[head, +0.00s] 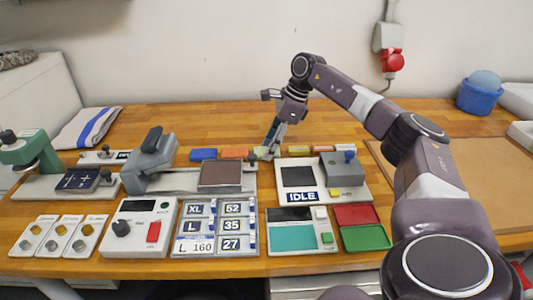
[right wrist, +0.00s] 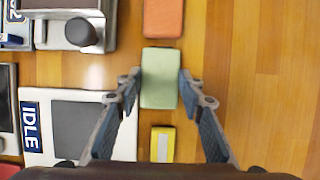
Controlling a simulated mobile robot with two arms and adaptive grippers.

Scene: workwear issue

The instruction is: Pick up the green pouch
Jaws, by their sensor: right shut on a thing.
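The green pouch (right wrist: 159,90) is a pale green, flat rectangle on the wooden bench. In the head view the green pouch (head: 261,152) shows partly, in the row at the back, with my gripper covering some of it. My right gripper (head: 271,150) reaches down to it from above. In the right wrist view my right gripper (right wrist: 159,77) has one finger against each long side of the pouch and is shut on it. The pouch appears to be still at bench level. My left gripper is not in view.
An orange pouch (head: 234,152) and a blue pouch (head: 203,155) lie to the left; a yellow pouch (head: 298,150) lies close on the right. In front stand a grey press (head: 152,160) and a device labelled IDLE (head: 352,188). Bare bench lies behind the row.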

